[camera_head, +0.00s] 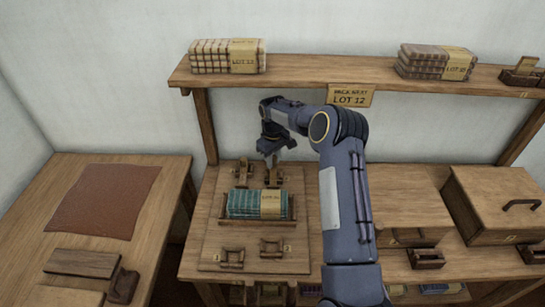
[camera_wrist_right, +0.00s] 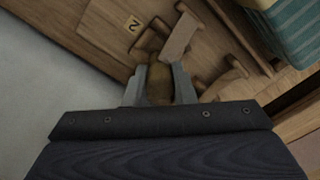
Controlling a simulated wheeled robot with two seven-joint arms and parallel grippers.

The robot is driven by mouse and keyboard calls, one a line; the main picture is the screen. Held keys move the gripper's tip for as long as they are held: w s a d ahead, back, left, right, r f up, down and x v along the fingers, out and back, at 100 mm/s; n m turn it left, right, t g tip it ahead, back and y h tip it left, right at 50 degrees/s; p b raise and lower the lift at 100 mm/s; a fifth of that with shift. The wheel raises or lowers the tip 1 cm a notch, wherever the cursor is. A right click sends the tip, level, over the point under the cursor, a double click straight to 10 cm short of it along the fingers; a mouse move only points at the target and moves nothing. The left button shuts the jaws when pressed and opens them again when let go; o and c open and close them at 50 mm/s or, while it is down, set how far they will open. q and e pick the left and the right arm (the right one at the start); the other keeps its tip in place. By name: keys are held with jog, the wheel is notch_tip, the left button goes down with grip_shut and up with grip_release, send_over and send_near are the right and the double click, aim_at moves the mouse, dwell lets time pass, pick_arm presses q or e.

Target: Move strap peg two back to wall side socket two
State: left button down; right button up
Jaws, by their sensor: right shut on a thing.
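My right gripper (camera_head: 271,158) reaches down at the back of the wooden board (camera_head: 212,240), over the rear right wooden fitting (camera_head: 273,176). In the right wrist view its fingers (camera_wrist_right: 159,88) are shut on a small brown wooden peg (camera_wrist_right: 158,76). The number plate 2 (camera_wrist_right: 132,23) lies close beside it, next to a lighter wooden piece (camera_wrist_right: 181,38). I cannot tell whether the peg is seated in a socket or just above it. A second rear fitting (camera_head: 245,174) stands to the left. My left gripper is not in view.
A teal bundle (camera_head: 245,203) lies in a tray mid-board, close to the gripper. Two front fittings (camera_head: 232,258) (camera_head: 271,248) stand nearer. The shelf (camera_head: 300,73) spans above. A lidded box (camera_head: 500,195) stands right. The left table carries a brown mat (camera_head: 103,200).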

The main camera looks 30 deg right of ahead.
aim_at(274, 165)
jog(key=shift+f+b, duration=1)
jog(key=shift+f, duration=0.75)
jog(key=o, duration=1)
jog(key=shift+s, duration=0.1)
jog(key=shift+o, duration=0.2)
jog(key=shift+r, duration=0.1)
notch_tip(274, 165, up, 8)
jog(key=shift+f+b, duration=0.15)
jog(key=shift+b, duration=0.3)
